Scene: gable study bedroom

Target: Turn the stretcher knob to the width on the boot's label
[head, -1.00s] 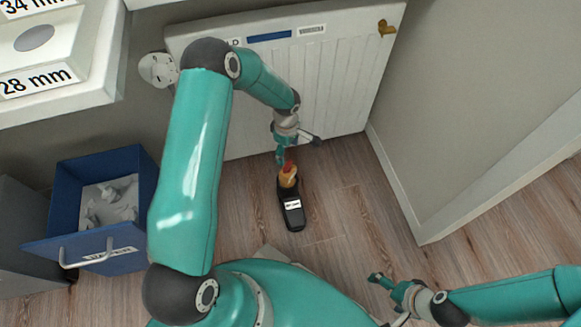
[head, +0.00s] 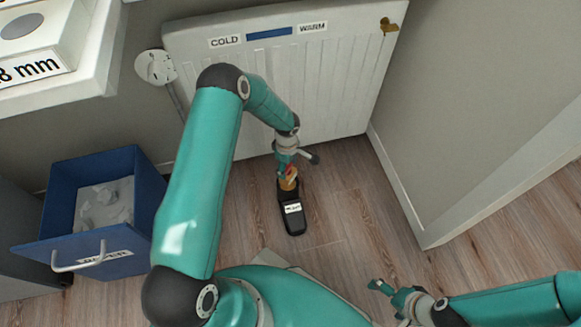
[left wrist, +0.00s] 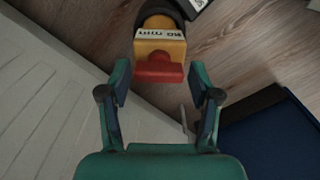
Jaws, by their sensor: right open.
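The black boot (head: 294,222) stands on the floor in front of the radiator, with a white label (head: 293,208) too small to read. A yellow stretcher block (left wrist: 160,48) sits in its top and bears a white printed strip, seen upside down in the left wrist view. The red stretcher knob (left wrist: 158,68) faces my left gripper (left wrist: 160,84). That gripper is open, its fingers apart on either side, with the knob at or just beyond the fingertips. In the head view it partly hides the knob. My right gripper (head: 382,287) is open and empty at lower right, away from the boot.
A white radiator (head: 335,85) with COLD and WARM labels stands behind the boot. An open blue drawer (head: 147,200) holding crumpled pale pieces is at left. A white shelf (head: 92,75) carries a box marked in mm. The floor (head: 350,225) right of the boot is clear.

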